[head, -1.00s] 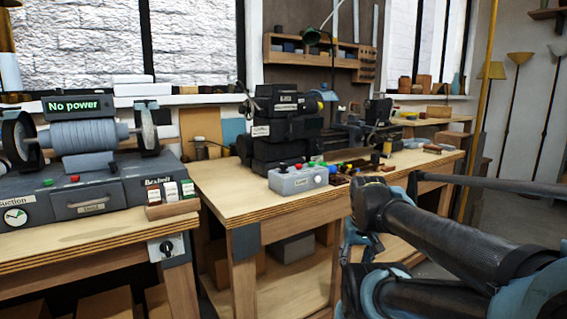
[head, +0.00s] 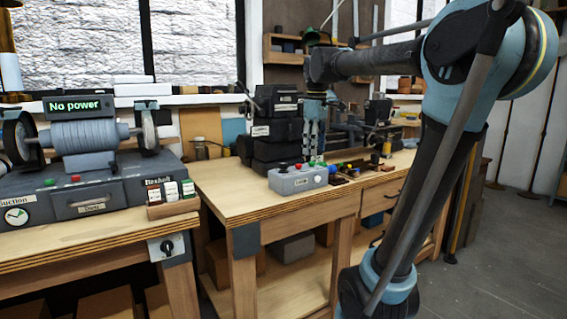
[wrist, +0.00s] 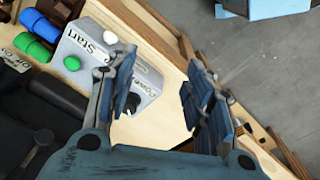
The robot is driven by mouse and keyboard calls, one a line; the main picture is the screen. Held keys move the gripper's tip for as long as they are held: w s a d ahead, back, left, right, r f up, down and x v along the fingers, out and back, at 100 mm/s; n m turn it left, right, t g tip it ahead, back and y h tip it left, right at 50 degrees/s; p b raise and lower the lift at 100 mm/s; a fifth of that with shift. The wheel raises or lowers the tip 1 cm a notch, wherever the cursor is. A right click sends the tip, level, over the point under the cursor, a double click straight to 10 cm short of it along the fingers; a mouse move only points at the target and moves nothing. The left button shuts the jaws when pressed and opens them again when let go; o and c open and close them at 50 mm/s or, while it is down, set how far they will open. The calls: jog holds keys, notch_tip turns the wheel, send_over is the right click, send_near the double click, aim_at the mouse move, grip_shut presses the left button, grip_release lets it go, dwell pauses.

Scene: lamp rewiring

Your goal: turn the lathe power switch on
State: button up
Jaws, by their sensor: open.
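The grey control box (head: 298,180) sits at the front of the middle bench, before the black lathe (head: 270,132). My gripper (head: 314,158) points down just behind the box in the head view. In the wrist view my gripper (wrist: 160,75) is open and empty, its left finger overlapping the box.
Green and blue-handled tools (wrist: 38,35) lie beside the box. A left bench holds a machine with a "No power" display (head: 73,105) and a rotary switch (head: 168,247) on its front. Open floor (head: 500,250) lies to the right.

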jog(key=w+a+r+n, duration=0.6)
jog(key=w+a+r, duration=0.3)
jog(key=a, duration=0.1)
send_near(284, 168)
jog(key=shift+g, duration=0.4)
jog(key=f, duration=0.2)
jog(key=w+f, duration=0.1)
jog(key=f, duration=0.1)
jog(key=w+f, duration=0.1)
jog(key=f, duration=0.2)
jog(key=shift+w+a+f, duration=0.1)
jog(key=shift+w+a, duration=0.15)
jog(key=c, duration=1)
